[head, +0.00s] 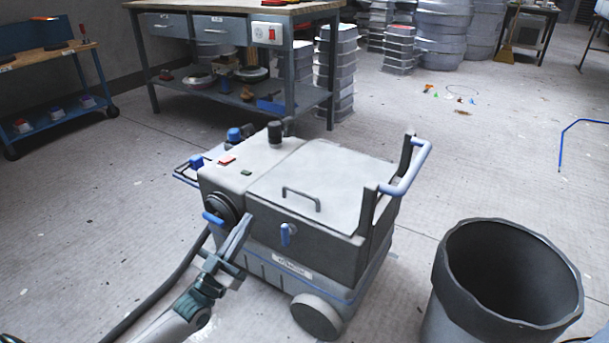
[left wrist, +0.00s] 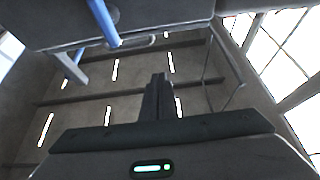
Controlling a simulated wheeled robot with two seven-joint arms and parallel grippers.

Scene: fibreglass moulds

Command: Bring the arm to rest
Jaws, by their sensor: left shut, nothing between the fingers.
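My left arm comes in from the lower left in the head view. Its gripper (head: 246,220) is shut and empty, with the fingers pointing up in front of a grey wheeled machine (head: 325,180). The fingertips overlap the machine's front in the picture, near its round dark port and blue lever (head: 212,218); I cannot tell whether they touch it. In the left wrist view the closed fingers (left wrist: 160,82) stand together with nothing between them. A grey body with a blue bar (left wrist: 104,22) is at the top of that view. My right gripper is not in view.
A dark bin (head: 450,290) stands right of the machine. A workbench (head: 230,15) with drawers is behind, with stacked grey moulds (head: 335,70) beside it. A small cart (head: 50,60) is at the far left. Small items lie on the open floor (head: 450,150) at right.

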